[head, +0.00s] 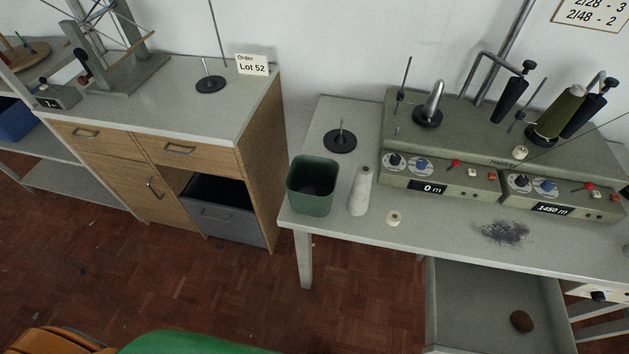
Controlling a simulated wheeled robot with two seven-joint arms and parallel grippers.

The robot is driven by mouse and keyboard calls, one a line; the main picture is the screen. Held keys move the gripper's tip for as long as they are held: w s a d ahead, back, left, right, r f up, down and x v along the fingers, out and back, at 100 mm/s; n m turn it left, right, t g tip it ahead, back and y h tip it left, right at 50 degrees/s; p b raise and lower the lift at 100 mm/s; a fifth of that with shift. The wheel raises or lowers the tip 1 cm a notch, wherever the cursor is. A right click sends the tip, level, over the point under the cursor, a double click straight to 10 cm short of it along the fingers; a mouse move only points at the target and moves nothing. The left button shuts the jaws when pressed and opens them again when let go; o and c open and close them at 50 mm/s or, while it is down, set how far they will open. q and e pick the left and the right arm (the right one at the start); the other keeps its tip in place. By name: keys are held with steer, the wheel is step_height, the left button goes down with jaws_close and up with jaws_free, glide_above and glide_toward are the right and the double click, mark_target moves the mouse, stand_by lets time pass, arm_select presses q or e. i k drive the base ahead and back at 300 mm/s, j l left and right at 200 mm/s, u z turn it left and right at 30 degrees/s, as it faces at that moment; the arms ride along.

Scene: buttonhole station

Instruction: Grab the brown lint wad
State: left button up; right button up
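The brown lint wad (521,321) is a small, dark brown, rounded lump. It lies on the floor of an open grey drawer or tray (468,300) below the front of the winding table, towards the right in the head view. Nothing covers the wad. Neither of my grippers shows in the head view, so I cannot see their state.
The winding table (340,225) carries a green bin (312,185), a white thread cone (360,190), a small white spool (393,218), a grey winding machine (440,155) and dark grey fluff (503,232). A wooden cabinet (255,170) stands left. Parquet floor between is clear.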

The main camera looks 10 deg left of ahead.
mark_target(522, 320)
steer(key=z, duration=1.9)
steer(key=i+l, duration=0.15)
steer(key=l, duration=0.2)
steer(key=i+l+u, duration=0.1)
steer(key=l, duration=0.3)
